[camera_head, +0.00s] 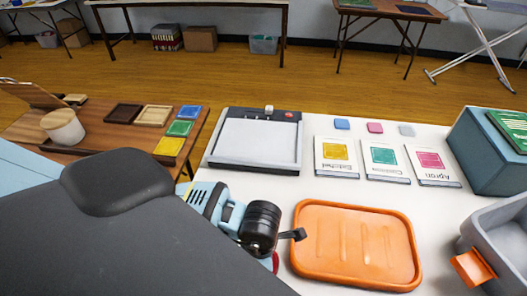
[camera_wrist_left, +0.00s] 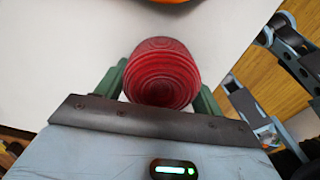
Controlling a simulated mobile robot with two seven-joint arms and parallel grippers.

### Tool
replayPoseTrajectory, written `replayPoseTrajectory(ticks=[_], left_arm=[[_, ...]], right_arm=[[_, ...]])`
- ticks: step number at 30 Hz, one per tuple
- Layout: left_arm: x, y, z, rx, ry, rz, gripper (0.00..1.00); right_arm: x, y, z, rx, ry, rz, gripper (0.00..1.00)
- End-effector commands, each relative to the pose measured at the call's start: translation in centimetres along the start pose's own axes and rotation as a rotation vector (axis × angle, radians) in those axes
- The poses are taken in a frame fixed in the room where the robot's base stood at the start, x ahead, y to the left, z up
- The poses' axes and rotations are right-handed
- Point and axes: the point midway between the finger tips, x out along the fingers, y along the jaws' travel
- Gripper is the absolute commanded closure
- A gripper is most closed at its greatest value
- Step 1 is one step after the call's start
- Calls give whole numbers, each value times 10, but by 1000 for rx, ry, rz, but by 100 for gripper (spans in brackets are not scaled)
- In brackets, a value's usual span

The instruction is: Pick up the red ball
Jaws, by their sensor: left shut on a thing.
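The red ball (camera_wrist_left: 161,72), with fine ring-like ridges, sits between the green fingers of my left gripper (camera_wrist_left: 162,84) in the left wrist view. The gripper is shut on it, one finger on each side. In the head view only a small red sliver (camera_head: 275,262) shows beside my arm, left of the orange tray; my arm hides the rest. I cannot tell whether the ball touches the white table (camera_head: 310,192) or is held above it. My right gripper is not in view.
An orange tray (camera_head: 408,262) lies close to the right of my left arm. Behind it are a framed white board (camera_head: 256,143) and three cards, including a yellow one (camera_head: 337,155). A grey bin (camera_head: 500,232) and a teal box (camera_head: 480,150) stand at the right.

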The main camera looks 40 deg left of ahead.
Motion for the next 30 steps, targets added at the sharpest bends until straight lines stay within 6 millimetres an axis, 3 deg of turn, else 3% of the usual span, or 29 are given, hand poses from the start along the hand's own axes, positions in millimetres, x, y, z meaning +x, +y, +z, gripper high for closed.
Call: replayPoseTrajectory(ticks=[11, 20, 30], left_arm=[[-4, 0, 0, 0, -1, 1, 55], [-38, 1, 1, 1, -3, 3, 55], [-43, -86, -9, 6, -3, -8, 55]], right_arm=[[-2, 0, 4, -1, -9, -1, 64], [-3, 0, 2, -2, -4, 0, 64], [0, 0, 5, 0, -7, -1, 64]])
